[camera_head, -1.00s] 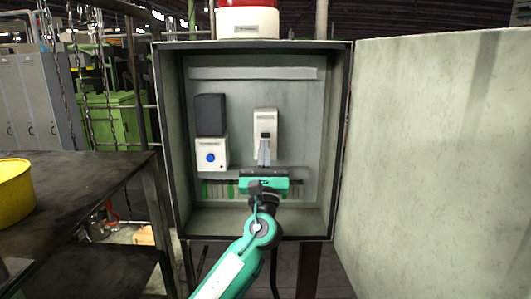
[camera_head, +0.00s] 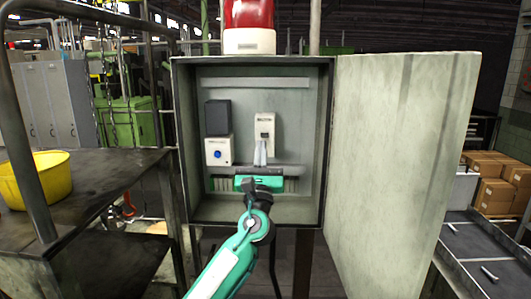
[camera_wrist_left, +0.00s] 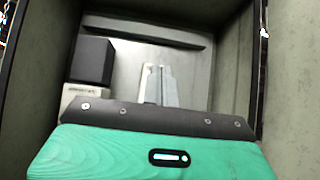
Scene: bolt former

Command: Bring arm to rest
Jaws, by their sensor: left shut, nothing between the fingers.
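My left arm reaches up from the bottom of the head view, with its green-bodied left gripper (camera_head: 260,154) in front of the open electrical cabinet (camera_head: 183,140). The grey fingers are together and empty, pointing up. In the head view they overlap the lower part of a white switch box (camera_head: 265,121) on the back panel; I cannot tell whether they touch it. In the left wrist view the closed fingers (camera_wrist_left: 158,84) stand against the panel, and the gripper body fills the bottom. My right gripper is in neither view.
The cabinet door (camera_head: 390,170) stands wide open at right. A white box with a blue button (camera_head: 218,152) sits below a dark box (camera_head: 217,117) inside. A red beacon (camera_head: 249,14) tops the cabinet. A table with a yellow bowl (camera_head: 52,175) is at left; cardboard boxes (camera_head: 495,196) are at right.

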